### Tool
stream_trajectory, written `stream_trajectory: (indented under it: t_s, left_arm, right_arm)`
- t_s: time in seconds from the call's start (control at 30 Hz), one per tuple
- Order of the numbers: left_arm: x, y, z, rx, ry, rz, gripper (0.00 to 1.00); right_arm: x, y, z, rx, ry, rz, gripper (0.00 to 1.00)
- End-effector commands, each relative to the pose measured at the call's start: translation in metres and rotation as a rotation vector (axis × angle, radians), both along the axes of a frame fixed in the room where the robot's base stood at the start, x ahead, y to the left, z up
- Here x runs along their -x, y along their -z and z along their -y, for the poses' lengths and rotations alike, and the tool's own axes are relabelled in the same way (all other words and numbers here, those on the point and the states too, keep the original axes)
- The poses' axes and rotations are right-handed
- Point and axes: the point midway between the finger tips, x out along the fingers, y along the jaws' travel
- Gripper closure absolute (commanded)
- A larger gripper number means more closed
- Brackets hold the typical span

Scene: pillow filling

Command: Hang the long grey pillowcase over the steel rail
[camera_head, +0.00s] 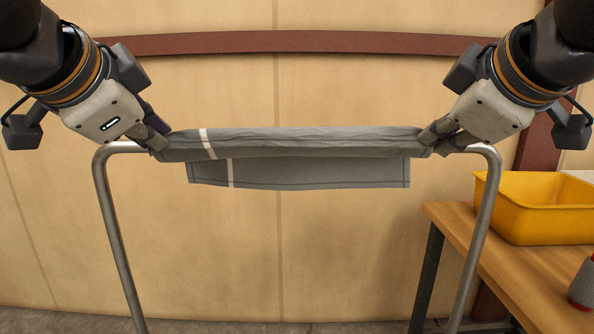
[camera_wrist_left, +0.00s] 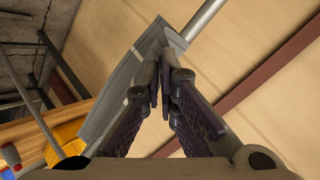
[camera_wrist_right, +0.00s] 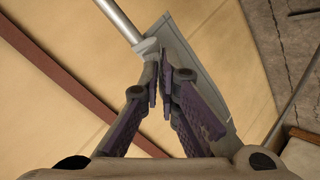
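The long grey pillowcase (camera_head: 300,142) with a white stripe near its left end lies along the top bar of the steel rail (camera_head: 116,222). A lower flap of it (camera_head: 320,172) hangs below the bar. My left gripper (camera_head: 158,142) is at its left end with the fingers close together on the cloth; the grey cloth shows beyond them in the left wrist view (camera_wrist_left: 122,85). My right gripper (camera_head: 437,140) is likewise closed at its right end, with cloth beside the fingers in the right wrist view (camera_wrist_right: 195,75). The cloth's far side is hidden.
A wooden table (camera_head: 450,217) stands at the right behind the rail's right leg. A yellow bin (camera_head: 545,228) sits on it, with a grey and red object (camera_head: 583,285) at the right edge. A plain wooden wall with a red-brown beam (camera_head: 300,41) is behind.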

Motion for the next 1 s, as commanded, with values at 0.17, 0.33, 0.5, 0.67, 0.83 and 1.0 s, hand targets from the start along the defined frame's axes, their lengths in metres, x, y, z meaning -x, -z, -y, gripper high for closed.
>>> stream_trajectory:
  t_s: [0.17,0.33,0.5,0.67,0.83,1.0]
  left_arm:
    - [0.0008,0.0095,0.0,0.0,0.001,0.004,1.0]
    - [0.0022,0.0055,-0.0001,0.0,0.0,0.01,1.0]
    - [0.0022,0.0051,0.0,0.0,0.0,0.01,0.8]
    - [0.0022,0.0053,0.0002,0.0,0.001,0.009,0.67]
    - [0.0022,0.0055,0.0003,-0.001,0.001,0.009,0.67]
    - [0.0022,0.0055,0.0005,-0.001,0.001,0.009,0.67]
  right_arm:
    - [0.0007,0.0096,0.0002,0.0,0.0,0.005,1.0]
    - [0.0022,0.0056,0.0003,0.001,0.001,0.01,1.0]
    - [0.0022,0.0051,0.0001,0.0,0.0,0.01,0.79]
    - [0.0021,0.0054,0.0,0.001,-0.001,0.01,0.67]
    - [0.0021,0.0055,-0.0002,0.001,-0.001,0.009,0.67]
    - [0.0021,0.0056,-0.0002,0.001,-0.001,0.009,0.67]
